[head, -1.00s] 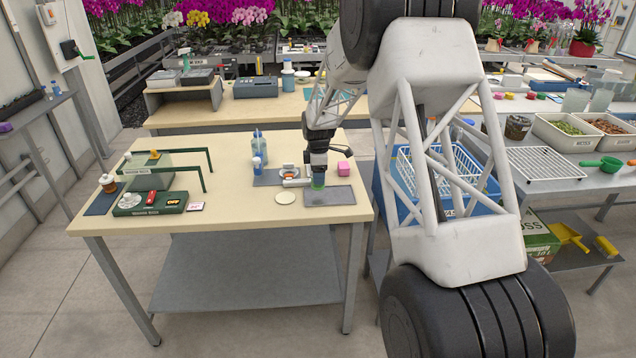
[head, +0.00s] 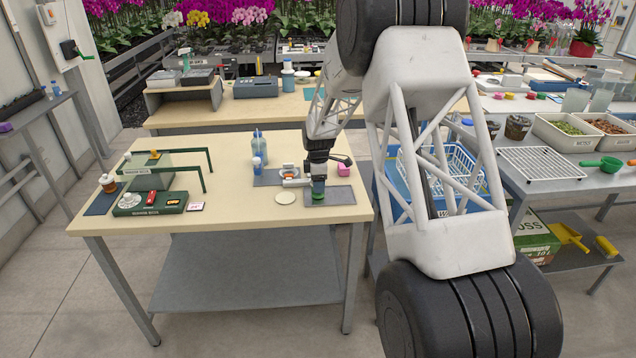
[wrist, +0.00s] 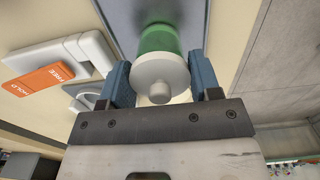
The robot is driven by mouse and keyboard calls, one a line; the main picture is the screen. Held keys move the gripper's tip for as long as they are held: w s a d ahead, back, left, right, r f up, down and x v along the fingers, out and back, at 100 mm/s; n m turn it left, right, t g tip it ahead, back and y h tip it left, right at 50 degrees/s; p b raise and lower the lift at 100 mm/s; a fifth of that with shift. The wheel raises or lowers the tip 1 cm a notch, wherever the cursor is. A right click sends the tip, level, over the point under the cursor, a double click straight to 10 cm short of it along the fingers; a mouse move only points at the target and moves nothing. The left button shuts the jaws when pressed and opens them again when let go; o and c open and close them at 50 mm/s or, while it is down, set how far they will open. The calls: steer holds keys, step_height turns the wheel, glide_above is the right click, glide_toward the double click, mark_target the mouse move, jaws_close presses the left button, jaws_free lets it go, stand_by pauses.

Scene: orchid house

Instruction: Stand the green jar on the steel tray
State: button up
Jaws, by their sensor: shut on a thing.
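The green jar (head: 318,195) is upright at the left part of the steel tray (head: 344,196), a flat grey plate at the right end of the near table. My gripper (head: 318,183) points down over the jar and is shut on it from above. In the wrist view the green jar (wrist: 158,38) with its white knobbed lid sits between the two blue-grey fingers of my gripper (wrist: 160,78). The steel tray (wrist: 120,10) lies beyond it. I cannot tell whether the jar's base touches the tray.
A pale round disc (head: 285,198) lies left of the tray. The table's front middle is clear.

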steer(key=shift+f, duration=0.1)
steer(key=o, duration=1)
step_height(320, 180, up, 12)
steer(key=shift+r, duration=0.1)
stand_by(0.9)
